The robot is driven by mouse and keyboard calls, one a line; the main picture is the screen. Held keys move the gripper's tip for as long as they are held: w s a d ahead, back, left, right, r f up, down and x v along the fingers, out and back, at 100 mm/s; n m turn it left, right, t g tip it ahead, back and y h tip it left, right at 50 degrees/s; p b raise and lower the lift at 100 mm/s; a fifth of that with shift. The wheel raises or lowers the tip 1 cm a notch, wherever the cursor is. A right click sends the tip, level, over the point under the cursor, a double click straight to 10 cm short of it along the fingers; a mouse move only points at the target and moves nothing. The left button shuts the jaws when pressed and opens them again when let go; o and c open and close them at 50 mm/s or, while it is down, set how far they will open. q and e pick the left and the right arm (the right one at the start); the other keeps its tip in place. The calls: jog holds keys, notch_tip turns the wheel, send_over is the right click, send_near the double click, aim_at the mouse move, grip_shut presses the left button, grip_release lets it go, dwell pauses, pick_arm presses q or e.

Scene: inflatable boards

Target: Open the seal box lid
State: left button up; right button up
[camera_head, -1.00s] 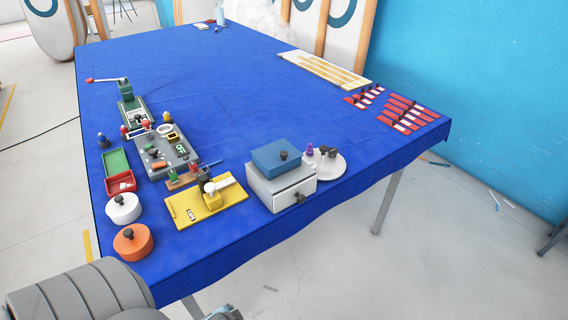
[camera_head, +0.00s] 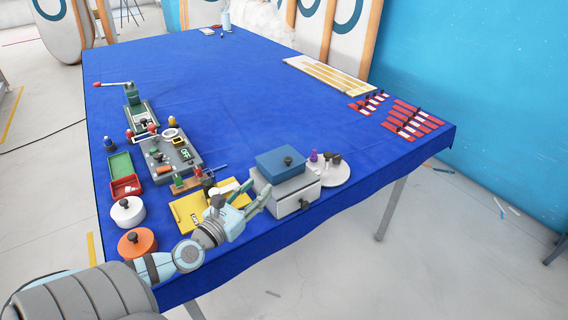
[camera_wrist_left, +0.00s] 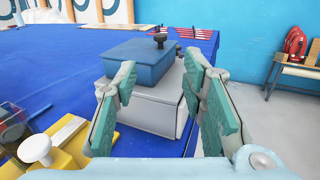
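The lid is seated on the box. My left gripper (camera_head: 256,197) is just left of the box, over the yellow board. In the left wrist view its two teal-padded fingers (camera_wrist_left: 165,112) are spread apart with nothing between them. My right gripper is not in view.
A yellow board (camera_head: 187,211) lies partly under my left arm. A white round pot (camera_head: 127,213) and an orange one (camera_head: 136,244) stand at the near left. A white round plate (camera_head: 335,172) with small items is right of the box. The table's middle is clear.

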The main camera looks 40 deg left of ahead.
aim_at(286, 161)
pick_arm(q)
jog(key=w, duration=1.3)
jog(key=shift+a+p, duration=0.4)
jog(key=shift+c, duration=0.6)
grip_shut()
